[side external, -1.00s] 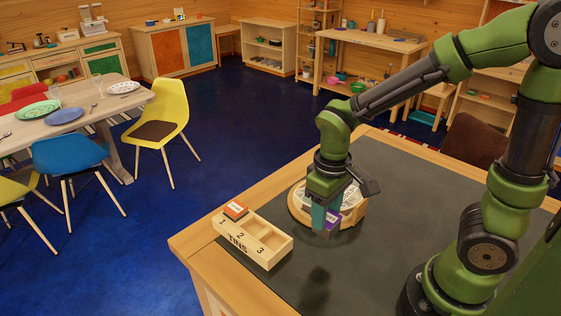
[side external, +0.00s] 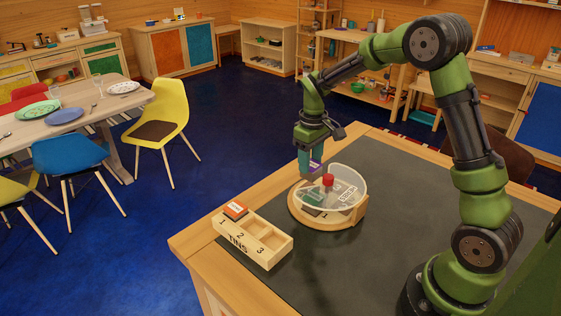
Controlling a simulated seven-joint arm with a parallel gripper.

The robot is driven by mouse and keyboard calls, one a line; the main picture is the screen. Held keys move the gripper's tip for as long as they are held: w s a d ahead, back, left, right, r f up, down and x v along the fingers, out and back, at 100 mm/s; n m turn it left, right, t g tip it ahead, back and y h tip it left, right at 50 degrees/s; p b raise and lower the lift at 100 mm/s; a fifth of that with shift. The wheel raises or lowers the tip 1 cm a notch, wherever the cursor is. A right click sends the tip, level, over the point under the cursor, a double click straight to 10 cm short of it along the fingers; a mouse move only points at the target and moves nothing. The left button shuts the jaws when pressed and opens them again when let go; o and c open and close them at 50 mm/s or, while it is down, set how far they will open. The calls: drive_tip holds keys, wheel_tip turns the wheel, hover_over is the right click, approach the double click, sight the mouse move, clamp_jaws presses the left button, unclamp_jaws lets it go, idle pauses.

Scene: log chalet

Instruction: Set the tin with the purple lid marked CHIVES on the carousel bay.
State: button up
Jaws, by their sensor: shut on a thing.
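My gripper (side external: 308,168) is shut on the tin with the purple lid (side external: 316,166). It holds the tin at the back left of the carousel (side external: 326,222), seemingly above its rim. The fingers hide most of the tin, and the lid's lettering is too small to read. The carousel is a round wooden base on the dark mat. A clear cover (side external: 349,187) with white labels and a red knob (side external: 328,180) stands over much of it. A green piece (side external: 314,199) shows at its front left; I cannot tell whether it is a tin.
A wooden TINS rack (side external: 262,251) with places 1, 2 and 3 stands front left of the carousel. A tin with an orange-red lid (side external: 235,210) sits in place 1; the other places look empty. The dark mat (side external: 420,190) is clear to the right.

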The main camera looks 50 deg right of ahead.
drive_tip(key=shift+f, duration=2.05)
drive_tip(key=o, duration=1.1)
drive_tip(key=shift+f, duration=0.15)
wheel_tip(320, 180, up, 12)
drive_tip(key=shift+f, duration=0.1)
drive_tip(key=shift+s+a+r+m+t+y, duration=0.35)
drive_tip(key=shift+s+a+r+m+t, duration=0.65)
drive_tip(key=shift+s+a, duration=1.65)
drive_tip(key=shift+s+a+r+m+t+y, duration=0.35)
drive_tip(key=shift+s+a+r+t, duration=1.2)
drive_tip(key=shift+s, duration=2.2)
drive_tip(key=shift+s+a+r+m+t+y, duration=0.3)
drive_tip(key=shift+s+a+r+m+t, duration=0.7)
drive_tip(key=shift+s+a, duration=1.7)
